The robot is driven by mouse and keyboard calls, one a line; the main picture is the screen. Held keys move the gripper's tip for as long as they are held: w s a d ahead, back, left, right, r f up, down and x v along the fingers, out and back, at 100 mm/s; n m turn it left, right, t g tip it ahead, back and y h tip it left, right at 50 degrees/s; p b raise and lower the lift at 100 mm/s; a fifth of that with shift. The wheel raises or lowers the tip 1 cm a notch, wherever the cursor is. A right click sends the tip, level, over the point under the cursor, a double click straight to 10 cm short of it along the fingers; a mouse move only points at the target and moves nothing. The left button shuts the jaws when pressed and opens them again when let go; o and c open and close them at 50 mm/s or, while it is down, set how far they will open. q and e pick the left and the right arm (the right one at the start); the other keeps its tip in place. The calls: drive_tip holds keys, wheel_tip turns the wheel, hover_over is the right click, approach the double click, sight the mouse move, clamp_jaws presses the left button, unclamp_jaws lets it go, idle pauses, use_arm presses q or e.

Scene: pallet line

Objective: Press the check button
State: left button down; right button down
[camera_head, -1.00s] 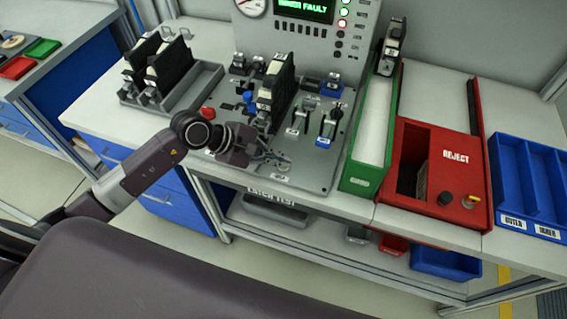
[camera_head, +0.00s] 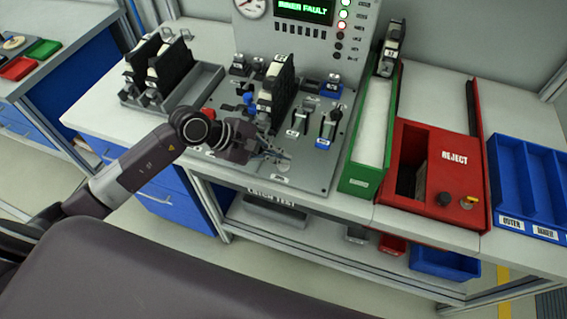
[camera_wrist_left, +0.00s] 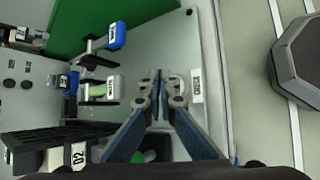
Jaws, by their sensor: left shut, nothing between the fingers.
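The test panel (camera_head: 318,175) is a grey plate with clamps, levers and buttons. My left gripper (camera_head: 284,156) is at its front edge, fingers shut and empty. In the left wrist view the closed fingertips (camera_wrist_left: 160,78) are over the plate, beside a small round silver button (camera_wrist_left: 177,84) with a white label (camera_wrist_left: 196,85). The label is too small to read, so I cannot tell if this is the check button, nor if the tips touch it. A green button (camera_wrist_left: 150,156) is partly hidden behind the fingers. My right gripper is not in view.
A black fixture (camera_head: 275,95) stands upright on the panel. The display (camera_head: 304,10) reads "INNER FAULT". A green-sided tray (camera_head: 362,180), a red reject box (camera_head: 455,205) and a blue bin (camera_head: 535,225) lie to the right. A dark rack (camera_head: 175,90) is at left.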

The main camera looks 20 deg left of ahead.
sight(281, 166)
use_arm(q)
drive_tip(key=shift+r+p, duration=1.2)
drive_tip(key=shift+r, duration=1.35)
